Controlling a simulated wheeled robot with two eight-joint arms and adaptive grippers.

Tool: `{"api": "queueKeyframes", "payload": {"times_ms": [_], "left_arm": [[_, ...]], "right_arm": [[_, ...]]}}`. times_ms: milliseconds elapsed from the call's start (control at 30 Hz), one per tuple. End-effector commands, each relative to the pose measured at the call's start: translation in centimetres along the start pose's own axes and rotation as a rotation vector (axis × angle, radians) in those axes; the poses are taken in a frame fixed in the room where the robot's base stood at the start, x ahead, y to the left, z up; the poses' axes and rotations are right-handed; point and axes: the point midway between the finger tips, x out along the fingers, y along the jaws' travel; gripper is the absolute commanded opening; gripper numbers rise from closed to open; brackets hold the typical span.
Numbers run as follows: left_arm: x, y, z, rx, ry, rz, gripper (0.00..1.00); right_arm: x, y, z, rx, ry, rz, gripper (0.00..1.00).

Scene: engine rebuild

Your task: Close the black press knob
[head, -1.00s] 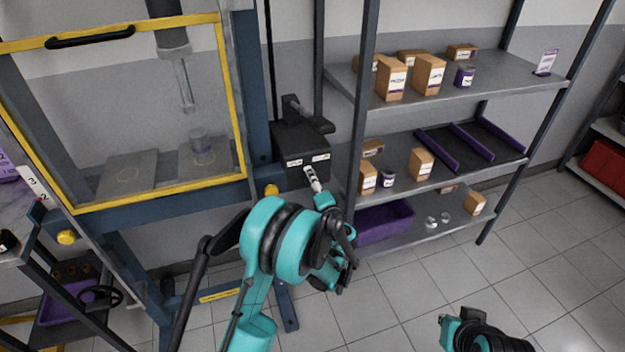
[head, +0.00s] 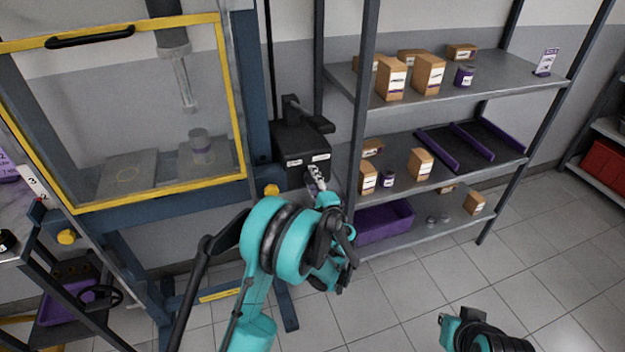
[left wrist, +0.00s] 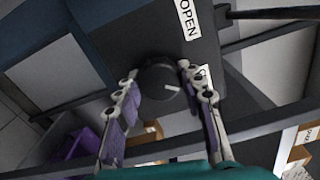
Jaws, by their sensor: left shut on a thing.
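The black press knob (left wrist: 158,80) sits on the face of a dark control box and has a white pointer mark. In the left wrist view the mark points right and slightly down, toward a partly covered white label (left wrist: 203,74); the "OPEN" label (left wrist: 188,18) is above. My left gripper (left wrist: 160,84) has a finger on each side of the knob and is shut on it. In the head view the left gripper (head: 316,180) is at the front of the control box (head: 301,143) and hides the knob.
The press (head: 228,95) with its yellow-framed guard stands left of the box. A shelf rack (head: 440,185) with cartons, tins and a purple bin (head: 385,222) stands close on the right. Part of my right arm shows at the bottom right; its fingers cannot be made out. Floor is clear there.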

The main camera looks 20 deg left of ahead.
Motion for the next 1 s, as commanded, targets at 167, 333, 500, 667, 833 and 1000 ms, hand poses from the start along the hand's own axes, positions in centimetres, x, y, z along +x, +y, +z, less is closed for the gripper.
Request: {"api": "queueKeyframes", "payload": {"times_ms": [167, 333, 500, 667, 833, 1000], "left_arm": [[0.0, 0.1, 0.0, 0.000, 0.001, 0.001, 0.10], [0.0, 0.0, 0.0, 0.000, 0.001, 0.000, 0.59], [0.0, 0.0, 0.0, 0.000, 0.001, 0.000, 0.60], [-0.2, 0.0, 0.0, -0.001, 0.001, 0.000, 0.60], [-2.1, 0.0, -0.1, -0.001, 0.003, 0.000, 0.60], [-5.9, 0.0, -0.1, -0.001, 0.004, 0.000, 0.60]], "right_arm": [[0.0, 0.0, 0.0, 0.000, 0.000, 0.000, 0.00], [0.0, 0.0, 0.0, 0.000, 0.000, 0.000, 0.00], [0.0, 0.0, 0.0, 0.000, 0.000, 0.000, 0.00], [0.0, 0.0, 0.0, 0.000, 0.000, 0.000, 0.00], [0.0, 0.0, 0.0, 0.000, 0.000, 0.000, 0.00], [0.0, 0.0, 0.0, 0.000, 0.000, 0.000, 0.00]]}}
